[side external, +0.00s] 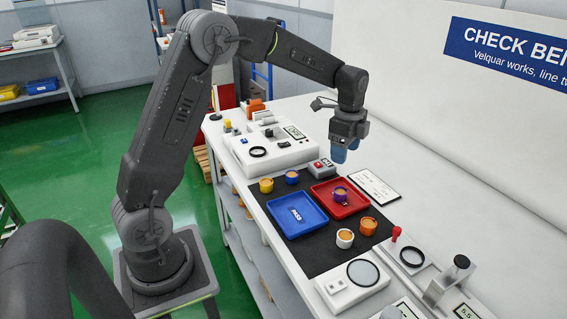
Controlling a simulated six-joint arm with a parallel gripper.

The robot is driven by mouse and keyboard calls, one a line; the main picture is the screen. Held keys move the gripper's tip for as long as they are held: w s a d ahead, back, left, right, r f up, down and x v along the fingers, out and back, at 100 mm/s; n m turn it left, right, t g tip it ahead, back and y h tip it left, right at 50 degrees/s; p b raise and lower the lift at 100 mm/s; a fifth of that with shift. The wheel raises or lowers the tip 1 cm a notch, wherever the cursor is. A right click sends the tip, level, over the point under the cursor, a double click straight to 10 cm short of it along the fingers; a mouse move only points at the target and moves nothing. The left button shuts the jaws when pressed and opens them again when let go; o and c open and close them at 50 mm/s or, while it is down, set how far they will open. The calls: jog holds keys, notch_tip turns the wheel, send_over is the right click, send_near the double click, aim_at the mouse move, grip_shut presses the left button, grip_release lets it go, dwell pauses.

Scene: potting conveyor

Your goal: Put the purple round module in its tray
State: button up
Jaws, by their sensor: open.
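The purple round module (340,194), with an orange top, sits inside the red tray (357,207). A blue tray (285,230) marked PASS lies just left of the red tray and is empty. My gripper (345,157) is open and empty, with blue fingertips pointing down. It hangs in the air above the back of the red tray, apart from the purple module. Any label on the red tray is not readable.
Other round modules stand on the black mat (309,262): yellow (266,185) and blue (292,177) behind the trays, orange (368,226) and white (345,239) in front. A small box with a red button (321,167) stands behind the red tray. Test instruments (270,148) flank the mat.

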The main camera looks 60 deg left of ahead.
jog(key=s+d+r+n+t, duration=0.1)
jog(key=s+d+r+n, duration=0.2)
jog(key=s+r, duration=0.3)
jog(key=s+d+r+n+t, duration=0.2)
jog(key=s+d+r+n, duration=0.2)
jog(key=s, duration=0.4)
jog(key=s+d+f+n+t, duration=0.1)
jog(key=s+n, duration=0.4)
jog(key=s, duration=0.8)
jog(key=shift+d+n+t, duration=0.4)
jog(key=shift+d+t, duration=0.2)
jog(key=shift+d, duration=0.2)
